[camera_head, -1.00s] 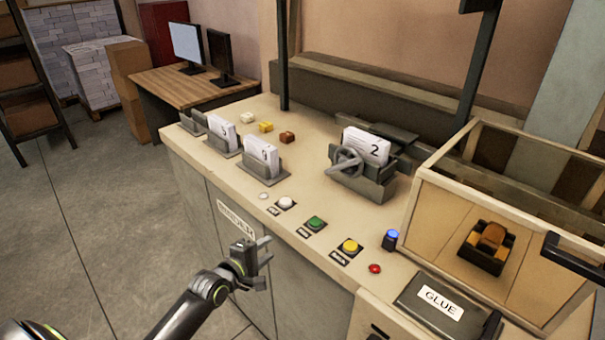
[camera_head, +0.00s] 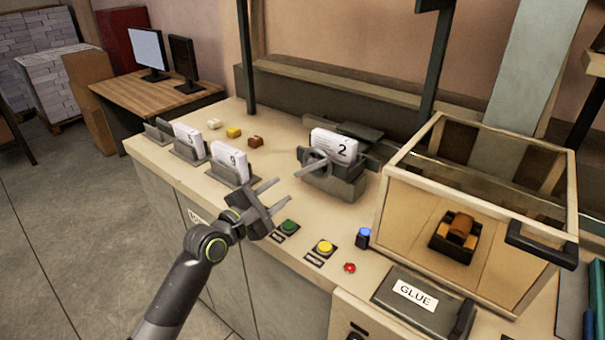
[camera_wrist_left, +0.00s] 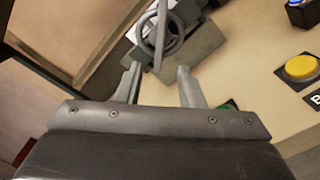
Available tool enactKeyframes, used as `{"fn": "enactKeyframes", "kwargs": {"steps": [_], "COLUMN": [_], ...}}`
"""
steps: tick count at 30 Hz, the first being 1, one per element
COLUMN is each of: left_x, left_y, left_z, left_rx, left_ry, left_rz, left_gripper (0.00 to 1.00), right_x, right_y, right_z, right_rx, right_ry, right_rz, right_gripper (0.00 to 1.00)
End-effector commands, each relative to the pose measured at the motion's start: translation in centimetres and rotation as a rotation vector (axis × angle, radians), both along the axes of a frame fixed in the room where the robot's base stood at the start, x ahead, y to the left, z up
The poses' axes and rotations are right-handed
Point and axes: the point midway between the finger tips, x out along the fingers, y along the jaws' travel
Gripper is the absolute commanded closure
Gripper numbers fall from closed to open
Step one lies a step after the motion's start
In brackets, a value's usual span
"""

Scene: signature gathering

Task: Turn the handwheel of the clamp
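The clamp (camera_head: 343,185) stands on the bench and holds a white paper block marked 2 (camera_head: 334,146). Its grey handwheel (camera_head: 317,163) is on the front left side. My left gripper (camera_head: 277,196) is open and empty, in front of the handwheel and apart from it, above the bench's front edge. In the left wrist view the handwheel (camera_wrist_left: 160,33) lies beyond the two spread fingers (camera_wrist_left: 158,84). My right gripper is not in view.
Two holders with paper blocks (camera_head: 230,162) stand left of the clamp. Green (camera_head: 288,227) and yellow (camera_head: 325,247) buttons line the front edge. A glass-sided box (camera_head: 480,195) and a GLUE lid (camera_head: 416,298) are on the right.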

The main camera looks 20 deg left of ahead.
Motion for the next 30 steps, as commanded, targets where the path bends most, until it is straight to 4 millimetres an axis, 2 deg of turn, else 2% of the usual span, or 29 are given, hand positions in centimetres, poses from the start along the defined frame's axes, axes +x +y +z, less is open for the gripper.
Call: {"fn": "enactKeyframes", "kwargs": {"steps": [1, 6, 15, 21, 30], "left_x": [1.1, 4.2, 8.1, 9.1, 9.2], "left_y": [-0.5, -1.6, -3.0, -3.4, -3.4], "left_z": [0.2, 0.1, 0.0, 0.0, 0.0], "left_rx": [-0.003, -0.002, 0.0, 0.001, 0.001], "left_ry": [0.0, 0.0, 0.0, 0.0, 0.0], "left_rz": [-0.002, -0.002, 0.0, 0.0, 0.0], "left_gripper": [0.65, 0.65, 0.65, 0.65, 0.67], "right_x": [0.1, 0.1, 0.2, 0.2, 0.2], "right_y": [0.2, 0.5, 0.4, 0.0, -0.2], "right_z": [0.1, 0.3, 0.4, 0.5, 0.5], "right_rx": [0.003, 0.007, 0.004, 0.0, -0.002], "right_ry": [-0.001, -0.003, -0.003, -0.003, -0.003], "right_rz": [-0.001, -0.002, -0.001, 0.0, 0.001], "right_gripper": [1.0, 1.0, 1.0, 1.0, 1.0]}}
